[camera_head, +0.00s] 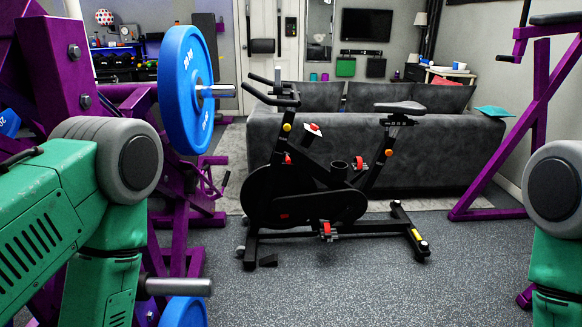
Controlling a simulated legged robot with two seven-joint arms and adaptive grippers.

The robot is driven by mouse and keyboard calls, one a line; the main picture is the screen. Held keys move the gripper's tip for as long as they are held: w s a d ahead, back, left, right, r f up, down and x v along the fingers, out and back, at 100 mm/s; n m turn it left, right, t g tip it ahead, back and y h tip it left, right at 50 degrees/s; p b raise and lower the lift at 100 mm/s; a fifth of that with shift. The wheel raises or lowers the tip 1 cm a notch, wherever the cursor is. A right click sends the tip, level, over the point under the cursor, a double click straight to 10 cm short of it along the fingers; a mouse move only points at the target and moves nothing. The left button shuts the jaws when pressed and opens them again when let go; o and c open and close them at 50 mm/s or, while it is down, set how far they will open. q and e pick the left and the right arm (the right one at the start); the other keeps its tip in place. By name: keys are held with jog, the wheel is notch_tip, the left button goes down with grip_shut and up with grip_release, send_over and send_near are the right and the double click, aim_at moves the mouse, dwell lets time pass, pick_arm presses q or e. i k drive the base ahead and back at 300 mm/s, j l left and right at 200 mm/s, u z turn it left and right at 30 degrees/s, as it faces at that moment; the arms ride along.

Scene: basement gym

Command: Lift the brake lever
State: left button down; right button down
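A black exercise bike (305,195) stands upright on the floor in the middle of the head view, with its handlebars at left and its saddle at right. A small white and red part (312,130) sits on its frame below the handlebars; it may be the brake lever, but it is too small to tell. My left arm comes in at the left edge and my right arm at the right edge. Both grippers are outside the picture, so their state and distance from the bike do not show.
A purple rack with a blue weight plate (187,88) and bar stands at the left, close to my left arm. A grey sofa (440,155) is behind the bike. A purple frame (510,140) rises at right. The speckled floor (350,285) in front of the bike is clear.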

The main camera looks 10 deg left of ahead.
aim_at(289, 160)
jog(key=i+l+u, duration=0.3)
jog(key=i+l, duration=0.9)
jog(key=i+u, duration=0.1)
jog(key=i, duration=0.8)
